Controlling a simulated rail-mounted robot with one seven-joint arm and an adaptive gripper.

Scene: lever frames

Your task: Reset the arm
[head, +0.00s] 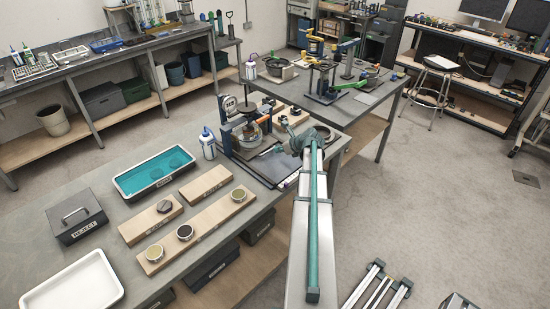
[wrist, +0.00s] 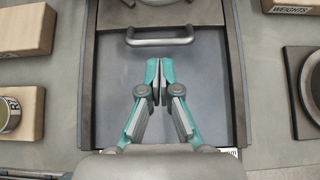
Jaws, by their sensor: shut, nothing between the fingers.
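My gripper (wrist: 158,76) shows in the wrist view with its teal and grey fingers together and nothing between them. It is above a dark grey flat panel (wrist: 115,85). A grey bar handle (wrist: 160,41) lies just ahead of the fingertips, apart from them in the picture. In the head view my teal and grey arm (head: 316,205) reaches up to the bench's right end, beside a cluttered device (head: 247,125). The fingertips are hard to make out there.
A teal-lined tray (head: 153,172), a dark REJECT box (head: 77,216), a white tray (head: 73,285) and wooden blocks with round pieces stand on the left bench. A wooden WEIGHTS block (wrist: 290,6) and a dark square piece with a ring (wrist: 304,90) flank the panel.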

